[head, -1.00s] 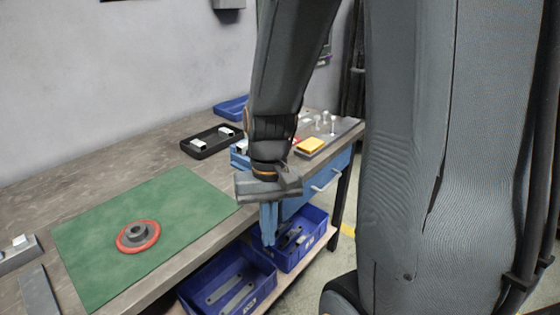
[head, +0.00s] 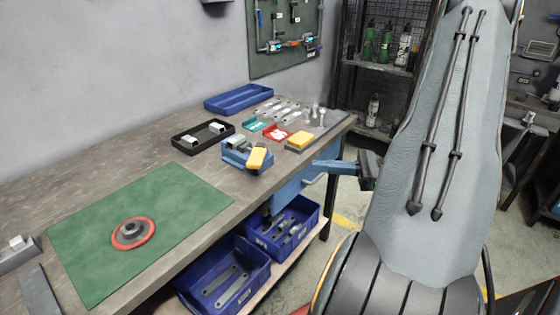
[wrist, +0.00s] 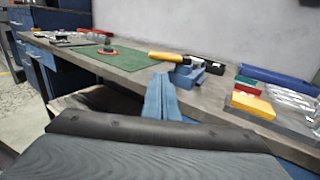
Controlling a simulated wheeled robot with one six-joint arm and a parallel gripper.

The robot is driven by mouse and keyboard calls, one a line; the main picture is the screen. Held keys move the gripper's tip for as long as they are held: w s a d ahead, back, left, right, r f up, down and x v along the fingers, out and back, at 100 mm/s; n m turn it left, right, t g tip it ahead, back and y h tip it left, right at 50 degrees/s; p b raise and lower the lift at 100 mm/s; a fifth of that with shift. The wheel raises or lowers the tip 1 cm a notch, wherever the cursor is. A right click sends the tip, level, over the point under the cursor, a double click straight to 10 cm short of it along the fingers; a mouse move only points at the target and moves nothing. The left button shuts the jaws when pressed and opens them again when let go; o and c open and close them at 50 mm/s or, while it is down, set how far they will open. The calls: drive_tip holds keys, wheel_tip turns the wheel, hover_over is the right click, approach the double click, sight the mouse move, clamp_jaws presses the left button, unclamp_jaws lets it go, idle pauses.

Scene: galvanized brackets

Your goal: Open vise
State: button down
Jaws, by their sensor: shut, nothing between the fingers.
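The blue vise (head: 236,156) stands near the bench's front edge in the head view, with grey metal at its top. A yellow handle-like piece (head: 257,158) is at its front right. In the wrist view the vise (wrist: 187,77) is just beyond my fingertips, with the yellow piece (wrist: 165,56) showing as a bar. I cannot tell how far apart the vise jaws are. My gripper (head: 317,165) is off the bench's front edge, right of the vise and apart from it. Its blue fingers (wrist: 162,82) are shut and empty, pointing toward the vise.
A black tray (head: 203,137) and a blue tray (head: 238,98) lie behind the vise. A yellow block (head: 300,140) and small parts are to its right. A green mat (head: 180,200) with a red-rimmed round part (head: 133,233) is left. Blue bins (head: 225,275) stand below.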

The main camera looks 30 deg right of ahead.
sight(263, 160)
drive_tip(key=p+x, duration=0.4)
drive_tip(key=x, duration=0.9)
drive_tip(key=shift+w+a+r, duration=0.1)
drive_tip(key=shift+w+r, duration=0.05)
drive_tip(key=shift+w, duration=0.25)
drive_tip(key=shift+a, duration=0.15)
